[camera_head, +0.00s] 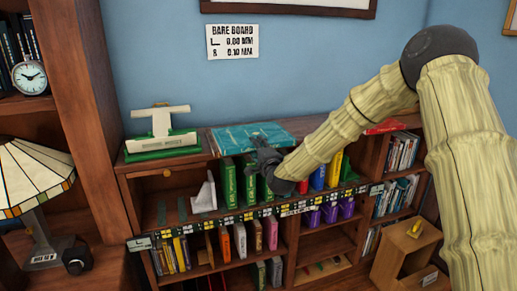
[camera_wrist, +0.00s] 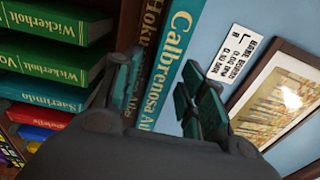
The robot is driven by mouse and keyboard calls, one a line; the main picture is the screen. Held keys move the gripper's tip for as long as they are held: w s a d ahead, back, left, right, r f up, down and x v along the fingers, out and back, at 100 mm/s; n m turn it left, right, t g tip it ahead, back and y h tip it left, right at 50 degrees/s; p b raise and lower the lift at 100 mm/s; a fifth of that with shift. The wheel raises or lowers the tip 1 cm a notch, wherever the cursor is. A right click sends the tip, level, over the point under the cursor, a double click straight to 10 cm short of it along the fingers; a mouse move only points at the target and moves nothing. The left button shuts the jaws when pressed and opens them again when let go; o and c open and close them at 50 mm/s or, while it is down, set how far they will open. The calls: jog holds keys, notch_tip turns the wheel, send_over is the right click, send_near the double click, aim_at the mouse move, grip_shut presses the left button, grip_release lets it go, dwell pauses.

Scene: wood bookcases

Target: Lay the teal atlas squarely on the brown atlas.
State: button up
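The teal atlas (camera_head: 236,137) lies flat, cover up, at the top of the bookcase, partly hidden by my gripper (camera_head: 262,150). In the wrist view its spine (camera_wrist: 172,55), lettered "Calbrenosa", runs alongside the spine of the brown atlas (camera_wrist: 150,35). That view is turned sideways, so teal is above brown. The spines look about parallel and close; whether they touch fully is unclear.
Green books (camera_head: 229,182) stand on the shelf below, beside a white bookend (camera_head: 204,194). A cream scale-like device on a green base (camera_head: 163,144) sits left of the atlas. A red book (camera_head: 385,126) lies at right. The blue wall and a sign (camera_head: 232,41) are behind.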

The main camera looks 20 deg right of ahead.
jog(key=shift+r, duration=0.1)
jog(key=s+b, duration=0.3)
jog(key=s, duration=0.9)
jog(key=shift+d+f, duration=0.15)
jog(key=shift+f, duration=0.05)
jog(key=s+a+f+n+g, duration=0.25)
jog(key=s+f, duration=0.35)
jog(key=f, duration=0.6)
jog(key=s+a+f+n+g+y, duration=0.1)
jog(key=s+f+n+g, duration=0.3)
jog(key=f, duration=0.7)
jog(key=s+a+f+n+g, duration=0.2)
jog(key=s+f, duration=0.5)
jog(key=f, duration=0.5)
jog(key=s+f+n+g, duration=0.3)
jog(key=s+f, duration=0.2)
jog(key=s, duration=0.6)
jog(key=s+f+n+g+h, duration=0.1)
jog(key=s+f+n+g, duration=0.2)
jog(key=s, duration=0.9)
jog(key=s+d+f+n+g, duration=0.1)
jog(key=s+f+n+g, duration=0.2)
jog(key=s+f, duration=0.6)
jog(key=shift+s+f+g, duration=0.15)
jog(key=shift+s+g, duration=0.2)
jog(key=shift+s, duration=0.85)
